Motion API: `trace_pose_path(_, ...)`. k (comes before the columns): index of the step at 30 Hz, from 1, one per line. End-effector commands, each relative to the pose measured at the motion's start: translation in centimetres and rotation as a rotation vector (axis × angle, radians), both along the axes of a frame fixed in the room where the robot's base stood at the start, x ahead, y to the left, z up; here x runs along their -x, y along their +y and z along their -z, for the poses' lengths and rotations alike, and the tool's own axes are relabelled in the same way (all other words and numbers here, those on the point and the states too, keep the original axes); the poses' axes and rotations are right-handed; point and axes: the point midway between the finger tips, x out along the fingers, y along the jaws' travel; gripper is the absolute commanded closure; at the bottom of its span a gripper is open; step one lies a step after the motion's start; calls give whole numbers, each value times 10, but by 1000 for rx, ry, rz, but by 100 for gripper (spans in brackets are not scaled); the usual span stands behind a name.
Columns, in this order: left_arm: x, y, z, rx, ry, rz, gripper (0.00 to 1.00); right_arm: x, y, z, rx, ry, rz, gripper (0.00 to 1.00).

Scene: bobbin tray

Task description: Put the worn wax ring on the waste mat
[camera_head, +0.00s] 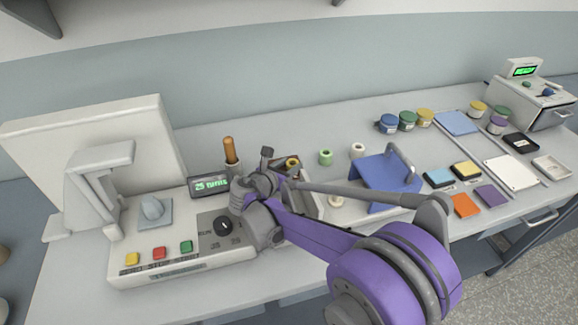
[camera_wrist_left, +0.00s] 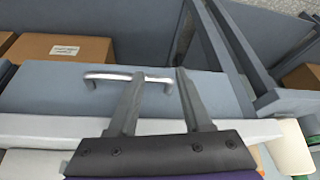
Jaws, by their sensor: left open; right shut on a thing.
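My right gripper (camera_head: 264,172) is above the table, just right of the winding machine's display. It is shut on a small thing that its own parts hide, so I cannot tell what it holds. My left gripper (camera_wrist_left: 160,75) shows only in the left wrist view. It is open, its fingers near a metal handle (camera_wrist_left: 125,76).
A winding machine (camera_head: 185,255) with coloured buttons fills the left. Several jars (camera_head: 407,120), colour pads (camera_head: 466,206) and a white tray (camera_head: 510,172) occupy the right. In the left wrist view is a cardboard box (camera_wrist_left: 62,48).

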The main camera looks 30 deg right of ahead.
Motion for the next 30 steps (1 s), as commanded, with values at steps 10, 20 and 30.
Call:
trace_pose_path(10, 0, 0, 5, 0, 2, 0, 50, 3, 2, 13, -15, 0, 4, 34)
trace_pose_path(20, 0, 0, 6, 0, 2, 0, 50, 2, 3, 13, -16, -1, 5, 22)
trace_pose_path(30, -1, 0, -6, 0, -2, 0, 50, 17, 27, -12, -15, 0, -2, 22)
